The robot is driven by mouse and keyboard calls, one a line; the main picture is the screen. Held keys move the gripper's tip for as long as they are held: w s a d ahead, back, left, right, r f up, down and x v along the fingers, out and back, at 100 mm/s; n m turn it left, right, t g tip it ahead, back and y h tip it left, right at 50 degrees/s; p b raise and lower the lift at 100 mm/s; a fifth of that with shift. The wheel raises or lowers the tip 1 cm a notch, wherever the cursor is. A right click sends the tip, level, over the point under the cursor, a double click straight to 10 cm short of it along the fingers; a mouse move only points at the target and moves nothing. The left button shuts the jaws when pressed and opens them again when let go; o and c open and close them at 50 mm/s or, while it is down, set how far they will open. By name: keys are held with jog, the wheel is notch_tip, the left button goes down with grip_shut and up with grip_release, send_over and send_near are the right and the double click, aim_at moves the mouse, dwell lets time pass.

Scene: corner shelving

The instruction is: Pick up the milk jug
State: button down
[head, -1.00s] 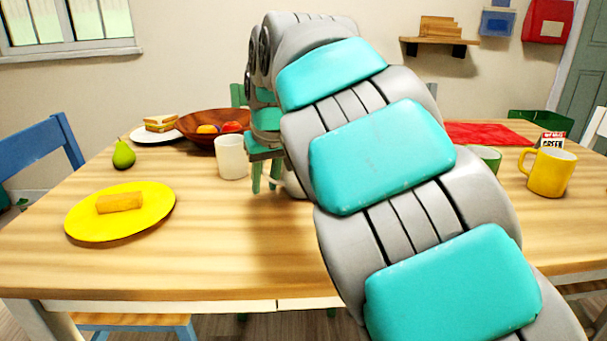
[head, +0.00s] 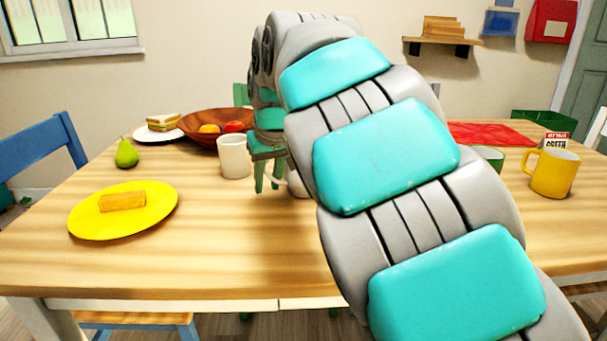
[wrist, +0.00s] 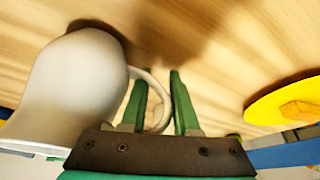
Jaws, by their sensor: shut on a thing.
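The white milk jug (wrist: 75,90) fills the left of the wrist view, and its curved handle runs between my green fingers. My gripper (wrist: 157,84) is shut on this handle. In the head view, my gripper (head: 267,180) points down over the table, and only a small part of the jug (head: 298,184) shows beside it. My arm hides the rest of the jug there. I cannot tell whether the jug's base touches the table.
A white mug (head: 233,156) stands just left of my gripper. A wooden fruit bowl (head: 190,133) is behind it. A yellow plate (head: 88,226) and a pear (head: 126,154) are at left, a yellow mug (head: 553,174) at right. The table's front middle is clear.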

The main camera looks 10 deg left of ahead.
jog(key=shift+r, duration=0.15)
jog(key=shift+r, duration=1.7)
jog(key=shift+s+d+r+b, duration=0.25)
jog(key=shift+s+d, duration=1.3)
jog(key=shift+s, duration=0.6)
jog(key=shift+s+d+r+b, duration=0.2)
jog(key=shift+s+d+b, duration=0.1)
jog(key=shift+s+d, duration=1.6)
jog(key=shift+s+d+r+b, duration=0.25)
jog(key=shift+s+d, duration=1)
jog(key=shift+s, duration=1.15)
jog(key=shift+s, duration=0.1)
